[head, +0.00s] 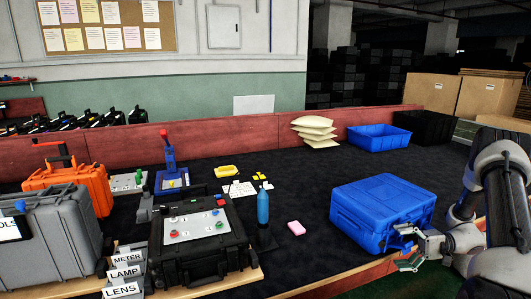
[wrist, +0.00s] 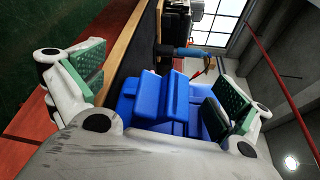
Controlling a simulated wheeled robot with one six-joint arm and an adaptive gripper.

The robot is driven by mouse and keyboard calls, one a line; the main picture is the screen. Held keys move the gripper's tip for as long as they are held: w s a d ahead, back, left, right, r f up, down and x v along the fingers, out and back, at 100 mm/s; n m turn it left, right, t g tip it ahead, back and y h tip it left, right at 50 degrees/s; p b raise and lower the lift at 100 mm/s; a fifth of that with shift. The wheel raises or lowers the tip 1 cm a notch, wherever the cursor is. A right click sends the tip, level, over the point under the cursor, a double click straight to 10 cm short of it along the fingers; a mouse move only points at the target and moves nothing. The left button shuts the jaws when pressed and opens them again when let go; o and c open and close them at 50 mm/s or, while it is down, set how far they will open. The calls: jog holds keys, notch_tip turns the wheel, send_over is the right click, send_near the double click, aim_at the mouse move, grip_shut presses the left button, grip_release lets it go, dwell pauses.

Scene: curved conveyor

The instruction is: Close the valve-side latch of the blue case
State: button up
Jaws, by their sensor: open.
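The blue case (head: 383,205) stands closed-looking on the dark table at the right, near the front edge. A blue flap-like piece (head: 409,230) sticks out at its right front; it looks like a raised latch, but I cannot tell whether it is the valve-side one. No valve can be made out. My gripper (head: 407,247) is open beside the case's front right side. In the wrist view, the green finger pads stand wide apart around my gripper's empty gap (wrist: 155,78). The blue case (wrist: 145,112) fills the view beyond, with the right finger very close to it; contact is unclear.
A blue bottle (head: 263,206) and a pink block (head: 296,228) stand left of the case. A blue bin (head: 378,137) sits behind. The table between the bottle and blue case is mostly clear.

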jog(key=s+d+r, duration=0.1)
jog(key=s+d, duration=0.1)
jog(key=s, duration=0.3)
jog(key=shift+s+d+r, duration=0.25)
jog(key=shift+s+r, duration=0.05)
jog(key=shift+r, duration=0.05)
